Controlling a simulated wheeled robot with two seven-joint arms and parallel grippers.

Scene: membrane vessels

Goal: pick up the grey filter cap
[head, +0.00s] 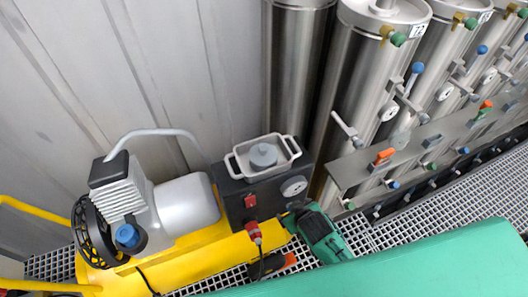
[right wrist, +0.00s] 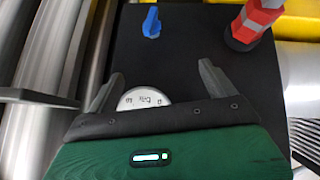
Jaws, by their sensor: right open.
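The grey filter cap (head: 264,155), a round lid with a small raised knob, sits inside a white two-handled tray (head: 284,158) in the head view. The tray rests on top of a black box (head: 235,201). My right gripper (head: 291,212), green and black, is below and right of the tray in the head view, close to the box's front and apart from the cap. In the right wrist view its two fingers (right wrist: 160,70) are spread with nothing held between them. The cap is not visible in that view. My left gripper is not visible.
A yellow base (head: 190,262) carries a pump with a grey cylinder (head: 187,203) left of the box. Steel vessels (head: 365,90) and a valve panel (head: 440,145) stand to the right. A white dial (right wrist: 145,98) and red plug (right wrist: 258,18) are near my right fingers.

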